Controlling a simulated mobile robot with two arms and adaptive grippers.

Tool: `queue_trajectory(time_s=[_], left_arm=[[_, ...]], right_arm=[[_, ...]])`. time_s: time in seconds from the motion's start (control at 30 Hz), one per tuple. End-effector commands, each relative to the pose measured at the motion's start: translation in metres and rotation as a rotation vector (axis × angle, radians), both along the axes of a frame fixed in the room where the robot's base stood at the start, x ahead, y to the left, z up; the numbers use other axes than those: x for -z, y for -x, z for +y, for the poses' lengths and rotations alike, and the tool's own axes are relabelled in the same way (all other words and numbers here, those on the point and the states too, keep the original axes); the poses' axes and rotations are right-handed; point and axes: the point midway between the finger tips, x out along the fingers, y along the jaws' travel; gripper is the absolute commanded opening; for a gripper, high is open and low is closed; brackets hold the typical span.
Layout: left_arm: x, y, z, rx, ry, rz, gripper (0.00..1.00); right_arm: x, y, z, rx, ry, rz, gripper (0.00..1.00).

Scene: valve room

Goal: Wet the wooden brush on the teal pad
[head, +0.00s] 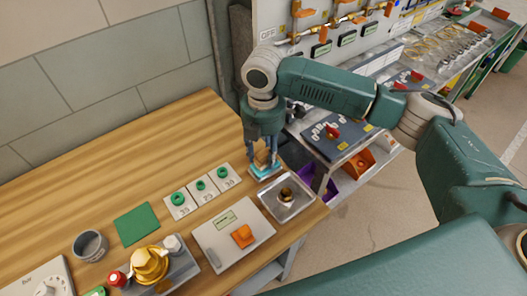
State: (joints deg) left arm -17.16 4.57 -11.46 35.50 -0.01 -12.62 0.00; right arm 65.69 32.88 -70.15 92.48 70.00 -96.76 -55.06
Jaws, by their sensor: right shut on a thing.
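My right gripper (264,158) reaches down over the back right part of the wooden table. It is shut on the wooden brush (263,157), a small brown block between its fingers. Right under it lies the teal pad (266,174), a small light blue-teal piece with a pale edge, partly hidden by the gripper. The brush is at the pad or just above it; I cannot tell if they touch. My left gripper is not in view.
A metal tray (286,199) with a brass part stands just in front of the pad. White cards (202,190) with green rings lie to the left, near a green mat (137,222). A grey board (233,236) with an orange knob lies in front. The table's back left is clear.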

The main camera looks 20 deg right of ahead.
Motion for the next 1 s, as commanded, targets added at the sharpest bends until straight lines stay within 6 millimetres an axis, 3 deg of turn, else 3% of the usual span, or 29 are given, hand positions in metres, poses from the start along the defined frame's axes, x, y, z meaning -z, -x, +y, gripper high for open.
queue_trajectory(time_s=[1.0], left_arm=[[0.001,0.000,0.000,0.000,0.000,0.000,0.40]], right_arm=[[0.013,0.000,0.000,0.000,0.000,0.001,0.17]])
